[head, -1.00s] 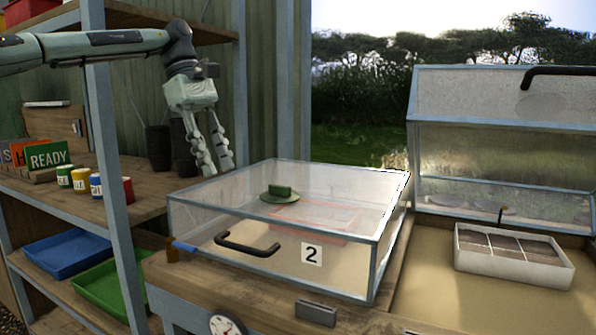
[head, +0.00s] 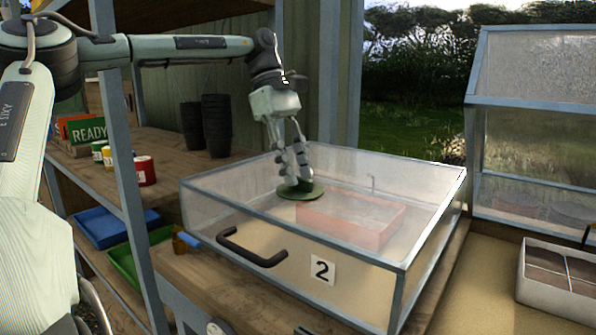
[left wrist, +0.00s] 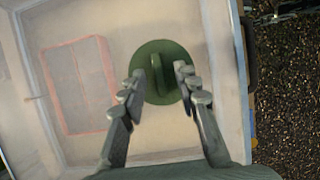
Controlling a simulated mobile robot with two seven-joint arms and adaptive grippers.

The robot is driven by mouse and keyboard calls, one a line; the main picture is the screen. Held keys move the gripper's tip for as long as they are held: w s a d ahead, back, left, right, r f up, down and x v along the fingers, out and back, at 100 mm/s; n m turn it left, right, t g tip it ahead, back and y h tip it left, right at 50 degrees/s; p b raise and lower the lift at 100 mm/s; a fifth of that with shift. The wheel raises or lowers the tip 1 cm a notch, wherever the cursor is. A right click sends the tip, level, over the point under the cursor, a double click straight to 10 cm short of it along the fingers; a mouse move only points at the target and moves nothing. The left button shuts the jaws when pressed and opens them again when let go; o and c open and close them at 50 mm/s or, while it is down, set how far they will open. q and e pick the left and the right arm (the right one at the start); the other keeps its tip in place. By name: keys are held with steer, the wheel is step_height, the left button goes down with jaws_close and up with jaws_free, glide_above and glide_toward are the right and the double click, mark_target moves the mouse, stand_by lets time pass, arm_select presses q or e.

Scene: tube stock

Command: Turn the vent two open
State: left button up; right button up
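Vent two is a round green disc (head: 291,193) with a raised ridge, on the clear lid of the cold frame (head: 392,262) labelled 2. In the left wrist view the vent (left wrist: 150,88) shows its ridge upright in the picture. My left gripper (head: 298,183) is over the vent, its fingers pointing down. In the left wrist view the left gripper (left wrist: 157,82) is open, with a finger on either side of the ridge and gaps between. Whether the fingertips touch the disc I cannot tell. My right gripper is not in view.
A black handle (head: 250,249) is on the frame's front. A red tray (head: 365,228) lies inside under the lid. A blue-grey shelf post (head: 125,180) stands at the left, beside shelves with dark pots (head: 217,125). Another frame with its lid raised (head: 540,60) is at the right.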

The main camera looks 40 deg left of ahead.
arm_select(q)
steer(key=shift+d+f, duration=0.2)
steer(key=shift+f, duration=0.2)
jaws_close()
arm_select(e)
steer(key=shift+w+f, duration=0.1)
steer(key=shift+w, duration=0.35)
